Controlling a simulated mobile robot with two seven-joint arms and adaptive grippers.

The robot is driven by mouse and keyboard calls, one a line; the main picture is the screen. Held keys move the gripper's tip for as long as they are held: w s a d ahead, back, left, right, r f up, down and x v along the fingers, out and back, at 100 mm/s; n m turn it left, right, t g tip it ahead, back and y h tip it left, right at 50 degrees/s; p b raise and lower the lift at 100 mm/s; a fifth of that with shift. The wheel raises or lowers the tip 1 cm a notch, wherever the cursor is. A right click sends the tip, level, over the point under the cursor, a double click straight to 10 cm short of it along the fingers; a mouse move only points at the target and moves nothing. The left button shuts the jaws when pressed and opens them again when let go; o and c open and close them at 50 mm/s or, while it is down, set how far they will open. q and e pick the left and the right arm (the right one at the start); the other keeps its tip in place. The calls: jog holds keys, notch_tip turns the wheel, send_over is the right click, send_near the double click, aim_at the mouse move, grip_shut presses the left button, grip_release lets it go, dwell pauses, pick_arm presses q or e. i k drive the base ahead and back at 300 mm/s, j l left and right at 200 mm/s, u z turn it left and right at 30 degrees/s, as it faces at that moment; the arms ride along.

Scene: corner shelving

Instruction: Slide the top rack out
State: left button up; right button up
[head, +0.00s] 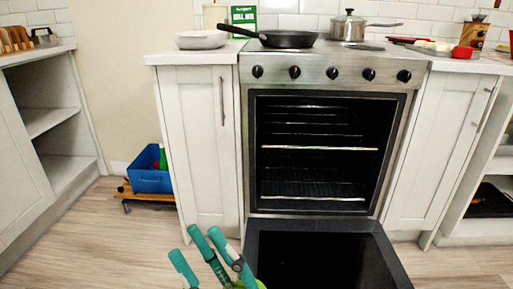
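The oven (398,100) stands in the middle with its door (320,255) folded down in front. The top rack (318,148) is inside the dark cavity, its pale front bar running across the opening. A lower rack (312,198) sits below it, also inside. My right gripper (197,243), with teal fingers, is at the bottom edge, left of the door and well short of the racks. Its fingers are spread apart with nothing seen between them. The rest of it is cut off by the frame. My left gripper does not show.
White cabinets (202,150) flank the oven on both sides. A black pan (285,39) and a metal pot (348,27) stand on the stove top. A blue bin (148,180) is at the left wall. The wooden floor ahead is clear left of the door.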

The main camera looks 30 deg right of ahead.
aim_at(277, 146)
jog(key=i+j+u, duration=0.35)
jog(key=i+j, duration=0.2)
jog(key=i+j+u, duration=0.35)
jog(key=i+j, duration=0.25)
jog(key=i+z, duration=0.2)
jog(key=z, duration=0.3)
jog(key=i+z, duration=0.25)
jog(key=z, duration=0.2)
jog(key=i+z, duration=0.2)
jog(key=z, duration=0.3)
jog(key=i+j+z, duration=0.15)
jog(key=z, duration=0.35)
jog(key=i+z, duration=0.1)
jog(key=z, duration=0.3)
jog(key=i+z, duration=0.1)
jog(key=z, duration=0.3)
jog(key=i+j+z, duration=0.1)
jog(key=z, duration=0.3)
jog(key=i+j+z, duration=0.1)
jog(key=z, duration=0.3)
jog(key=j+z, duration=0.15)
jog(key=z, duration=0.25)
jog(key=i+j+z, duration=0.2)
jog(key=z, duration=0.2)
jog(key=i+j+z, duration=0.2)
jog(key=z, duration=0.2)
jog(key=i+j+z, duration=0.15)
jog(key=j+z, duration=0.25)
